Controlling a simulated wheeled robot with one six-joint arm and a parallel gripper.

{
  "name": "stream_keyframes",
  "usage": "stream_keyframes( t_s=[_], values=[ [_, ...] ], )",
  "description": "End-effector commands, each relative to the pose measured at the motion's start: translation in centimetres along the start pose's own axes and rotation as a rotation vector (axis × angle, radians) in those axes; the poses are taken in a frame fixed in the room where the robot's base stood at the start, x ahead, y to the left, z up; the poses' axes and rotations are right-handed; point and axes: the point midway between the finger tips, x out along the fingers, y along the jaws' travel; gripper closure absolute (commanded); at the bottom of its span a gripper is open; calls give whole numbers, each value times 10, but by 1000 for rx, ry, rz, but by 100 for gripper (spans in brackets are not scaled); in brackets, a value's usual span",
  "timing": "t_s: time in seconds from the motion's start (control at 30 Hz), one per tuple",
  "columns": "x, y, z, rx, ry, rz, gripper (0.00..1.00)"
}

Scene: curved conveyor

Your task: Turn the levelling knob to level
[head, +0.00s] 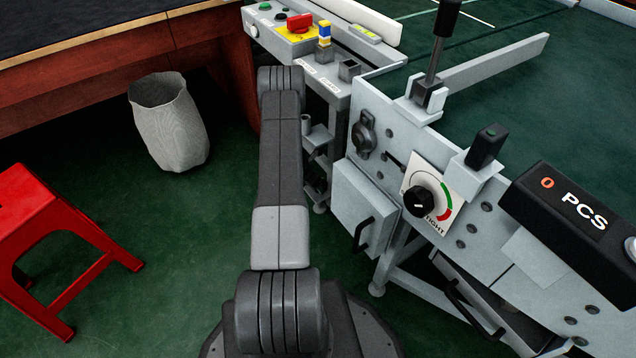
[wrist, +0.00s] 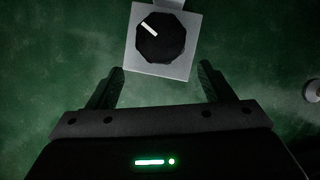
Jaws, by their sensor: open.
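In the wrist view a black faceted knob (wrist: 161,40) sits on a square grey plate (wrist: 146,66). Its white pointer line slants to the upper left. My gripper (wrist: 161,76) is open and empty, with one finger on each side below the plate in the picture. The knob lies beyond the fingertips, between their lines, apart from them. In the head view my arm hides the gripper, and I cannot pick out this knob for sure. A small yellow-green vial (head: 367,33) sits on the conveyor's upper edge; its bubble is too small to read.
The conveyor's side panel (head: 385,105) carries another black knob (head: 418,201) on a dial marked TIGHT, and a lever (head: 434,55). A control box (head: 300,42) has a red button. A bin (head: 168,122) and a red stool (head: 45,235) stand on the left floor.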

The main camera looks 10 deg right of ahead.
Motion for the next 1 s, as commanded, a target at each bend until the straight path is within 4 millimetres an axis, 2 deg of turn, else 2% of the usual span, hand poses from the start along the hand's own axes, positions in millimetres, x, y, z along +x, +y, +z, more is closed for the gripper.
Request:
stream_keyframes(
  t_s=[0.23,0.3,0.43,0.8,0.87,1.0],
  values=[
    [9,0,23,1,0,1,25],
    [24,-1,20,0,2,-1,25],
    [35,0,21,0,1,0,25],
    [39,0,21,0,1,0,25],
    [39,0,21,0,1,0,35],
    [39,0,21,0,1,0,63]
  ],
)
